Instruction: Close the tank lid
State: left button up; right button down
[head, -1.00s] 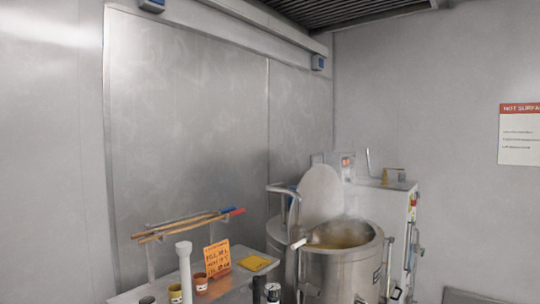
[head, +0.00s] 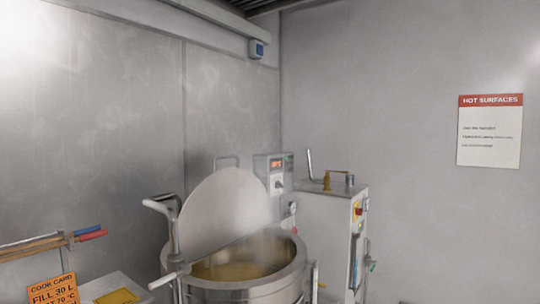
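The tank (head: 250,292) is a round steel vessel at the lower middle of the head view. It is open at the top, with a yellowish liquid (head: 236,271) inside and steam over it. Its lid (head: 226,212) is a large grey disc, raised and tilted up at the back left of the rim. A bent metal bar with pale grips (head: 158,206) stands at the left of the tank; one end (head: 166,279) reaches in front of the rim. Neither of my grippers is in view.
A steel control cabinet (head: 330,225) with buttons stands right of the tank. At the lower left are a table (head: 92,287) with a yellow pad (head: 117,296), an orange cook card (head: 52,291) and long-handled tools (head: 35,245). A hot surfaces sign (head: 489,131) hangs on the right wall.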

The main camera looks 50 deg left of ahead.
aim_at(192, 244)
jog(key=i, duration=1.9)
jog(key=u, duration=2.45)
jog(key=i, duration=0.45)
jog(key=z, duration=0.05)
